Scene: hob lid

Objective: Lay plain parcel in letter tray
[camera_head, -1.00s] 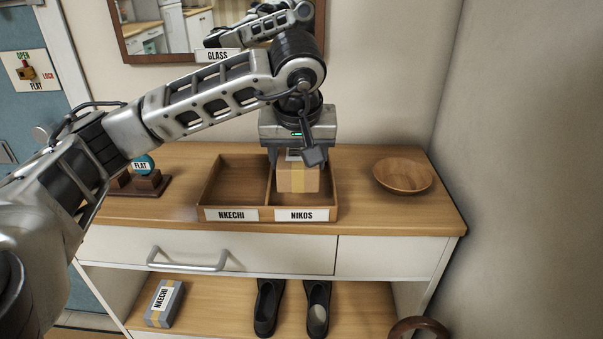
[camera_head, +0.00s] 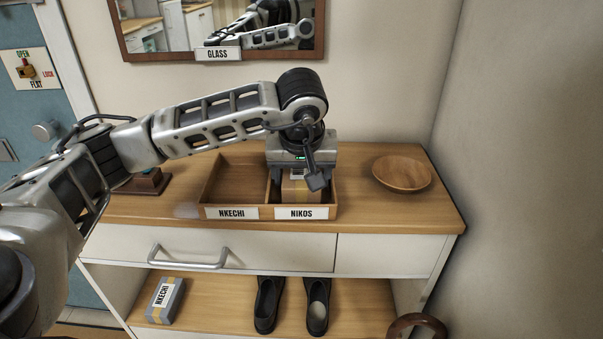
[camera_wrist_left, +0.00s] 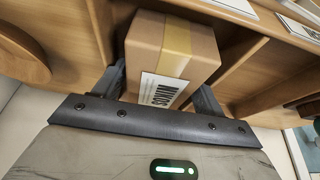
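The brown parcel (camera_head: 298,190) with a yellowish tape strip is in the right compartment, marked NIKOS, of the wooden letter tray (camera_head: 232,201). My left gripper (camera_head: 300,177) is above that compartment, pointing down, with its fingers on either side of the parcel. In the left wrist view the parcel (camera_wrist_left: 172,50) sits between the fingers of the gripper (camera_wrist_left: 163,75), which appear to touch it, and a white label reads NIKOS. Whether its underside rests on the tray floor is hidden. The left compartment, marked NKECHI, is empty. My right gripper is not in view.
A wooden bowl (camera_head: 402,174) stands right of the tray on the cabinet top (camera_head: 365,212). A grey parcel (camera_head: 165,300) labelled NKECHI and dark shoes (camera_head: 317,304) are on the lower shelf. A mirror (camera_head: 170,28) hangs on the wall behind.

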